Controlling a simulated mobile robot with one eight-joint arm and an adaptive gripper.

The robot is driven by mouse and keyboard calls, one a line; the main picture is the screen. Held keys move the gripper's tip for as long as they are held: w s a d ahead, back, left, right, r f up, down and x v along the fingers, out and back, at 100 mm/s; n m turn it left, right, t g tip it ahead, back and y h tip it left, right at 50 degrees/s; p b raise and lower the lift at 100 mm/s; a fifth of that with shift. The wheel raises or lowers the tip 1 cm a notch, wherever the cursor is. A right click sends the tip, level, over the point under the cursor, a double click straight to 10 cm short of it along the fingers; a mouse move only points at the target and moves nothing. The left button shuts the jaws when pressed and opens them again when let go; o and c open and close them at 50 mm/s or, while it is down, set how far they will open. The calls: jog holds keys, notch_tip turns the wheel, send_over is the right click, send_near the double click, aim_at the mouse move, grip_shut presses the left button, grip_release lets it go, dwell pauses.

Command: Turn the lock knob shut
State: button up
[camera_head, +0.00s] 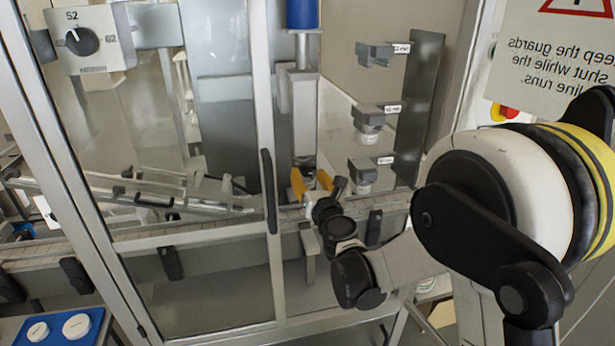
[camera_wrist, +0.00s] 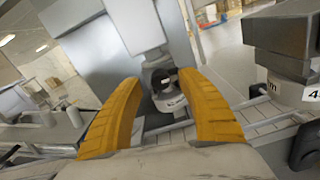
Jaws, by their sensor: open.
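My gripper (camera_head: 311,181) has yellow fingers and is inside the guarded machine, at the foot of the grey vertical filler column (camera_head: 304,110). In the wrist view, my gripper (camera_wrist: 159,82) is open. A small dark knob-like part (camera_wrist: 160,77) with a light label shows between the fingertips, at the column's lower end. It looks like the lock knob, and the fingers do not appear closed on it. I cannot tell how far beyond the fingertips it is or which way it is turned. In the head view my wrist partly hides this area.
A conveyor (camera_head: 205,235) runs below the column. Labelled brackets (camera_head: 371,112) stand right of it, on a dark upright plate. A framed clear guard panel (camera_head: 190,260) is left of my arm. A dial box (camera_head: 88,40) marked 52 hangs at upper left. A blue tray (camera_head: 22,337) is at lower left.

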jog(key=shift+w+a, duration=0.15)
jog(key=shift+w, duration=0.5)
grip_shut()
